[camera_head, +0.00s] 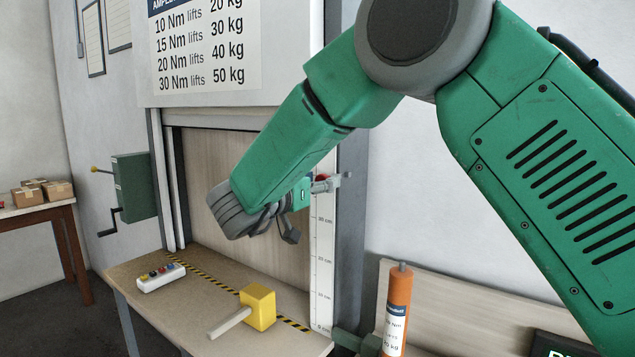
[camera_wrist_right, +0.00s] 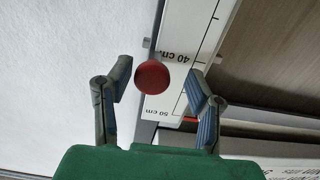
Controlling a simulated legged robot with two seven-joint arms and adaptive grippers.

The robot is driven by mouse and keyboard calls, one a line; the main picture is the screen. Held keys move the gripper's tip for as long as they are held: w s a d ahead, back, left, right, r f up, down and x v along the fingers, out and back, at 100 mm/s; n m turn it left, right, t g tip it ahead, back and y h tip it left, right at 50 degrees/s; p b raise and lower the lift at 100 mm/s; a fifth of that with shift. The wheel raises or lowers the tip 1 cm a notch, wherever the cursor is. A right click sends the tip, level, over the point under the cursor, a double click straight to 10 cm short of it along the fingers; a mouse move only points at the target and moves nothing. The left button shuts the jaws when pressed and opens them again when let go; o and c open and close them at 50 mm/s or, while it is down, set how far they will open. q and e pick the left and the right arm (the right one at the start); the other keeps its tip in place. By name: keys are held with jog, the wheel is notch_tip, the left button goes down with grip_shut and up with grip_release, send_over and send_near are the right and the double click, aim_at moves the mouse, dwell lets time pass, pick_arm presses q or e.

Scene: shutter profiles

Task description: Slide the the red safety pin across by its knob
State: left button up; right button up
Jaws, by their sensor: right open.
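The red knob of the safety pin (camera_wrist_right: 151,77) shows as a round ball in the right wrist view, in front of the white scale near its 40 and 50 cm marks. My right gripper (camera_wrist_right: 160,84) is open, with one finger on each side of the knob. The knob looks closer to the left finger, and I see no clear contact. In the head view, a small bit of red (camera_head: 321,178) shows beside the right gripper (camera_head: 325,184) at the upper part of the scale, mostly hidden by it. My left gripper is not in view.
The white scale (camera_head: 322,265) runs up the shutter frame's right side. On the bench below are a yellow block with a handle (camera_head: 258,307) and a button box (camera_head: 161,277). An orange cylinder (camera_head: 397,312) stands right of the frame. A green crank box (camera_head: 135,185) hangs left.

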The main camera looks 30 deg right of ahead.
jog(key=v, duration=1.2)
jog(key=shift+w, duration=0.2)
jog(key=shift+d+f, duration=0.1)
jog(key=shift+f, duration=0.05)
jog(key=shift+f, duration=0.1)
